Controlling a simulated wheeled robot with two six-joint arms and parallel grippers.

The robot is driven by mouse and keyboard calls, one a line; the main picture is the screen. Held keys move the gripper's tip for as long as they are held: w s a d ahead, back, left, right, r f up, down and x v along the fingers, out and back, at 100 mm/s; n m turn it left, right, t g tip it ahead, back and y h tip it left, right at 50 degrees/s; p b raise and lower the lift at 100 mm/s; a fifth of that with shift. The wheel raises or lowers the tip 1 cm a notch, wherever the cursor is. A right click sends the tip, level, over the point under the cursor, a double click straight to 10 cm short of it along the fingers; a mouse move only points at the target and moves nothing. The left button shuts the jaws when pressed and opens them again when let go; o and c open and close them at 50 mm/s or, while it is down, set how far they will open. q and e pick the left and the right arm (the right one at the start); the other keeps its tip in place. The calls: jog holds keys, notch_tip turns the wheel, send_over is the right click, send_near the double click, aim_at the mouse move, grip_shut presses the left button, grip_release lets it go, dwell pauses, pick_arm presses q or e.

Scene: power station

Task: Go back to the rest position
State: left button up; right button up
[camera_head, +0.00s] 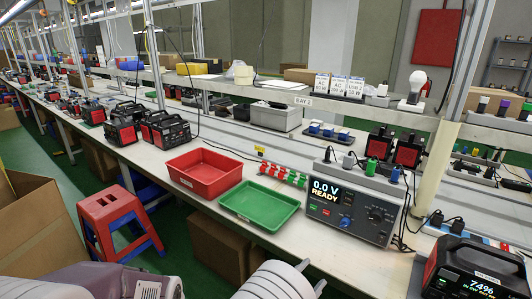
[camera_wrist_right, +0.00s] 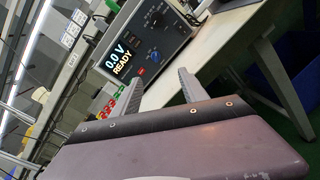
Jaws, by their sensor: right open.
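My right gripper (camera_head: 312,276) shows at the bottom edge of the head view, low in front of the bench and partly cut off. In the right wrist view its two grey ribbed fingers (camera_wrist_right: 160,78) stand apart with nothing between them, so it is open and empty. They point up towards the bench front and the test unit. Parts of my own body show at the lower left of the head view. No fingers of my left gripper are in view.
A test unit (camera_head: 351,205) reading "0.0 V READY" stands near the bench front, beside a green tray (camera_head: 259,222) and a red tray (camera_head: 203,190). A black power station (camera_head: 473,270) is at right. A red-blue stool (camera_head: 120,222) and a cardboard box (camera_head: 38,240) stand left.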

jog(key=w+d+r+m+g+h, duration=0.2)
jog(key=d+m, duration=0.1)
jog(key=d, duration=0.4)
jog(key=s+d+r+m+g+h, duration=0.1)
jog(key=s+d+m+g, duration=0.65)
jog(key=d, duration=0.45)
jog(key=s+f+m+g+y, duration=0.3)
jog(key=s+m+y, duration=0.1)
jog(key=s, duration=0.2)
jog(key=s+f+m+g+y, duration=0.3)
jog(key=s+f+g+y, duration=0.1)
jog(key=s, duration=0.3)
jog(key=w+a+f+m+t+y, duration=0.2)
jog(key=w+a+y, duration=0.15)
jog(key=a, duration=0.25)
jog(key=w+a+f+m+t+y, duration=0.2)
jog(key=w+a+t+y, duration=0.15)
jog(key=a, duration=0.25)
pick_arm(q)
notch_tip(320, 180, up, 17)
jog(key=p, duration=1.7)
jog(key=shift+w+d, duration=0.35)
jog(key=shift+w, duration=0.1)
pick_arm(e)
notch_tip(320, 180, up, 18)
jog(key=shift+s+f+n+g, duration=0.25)
jog(key=shift+s+n+g, duration=0.1)
jog(key=shift+s+g, duration=0.05)
jog(key=shift+d, duration=0.1)
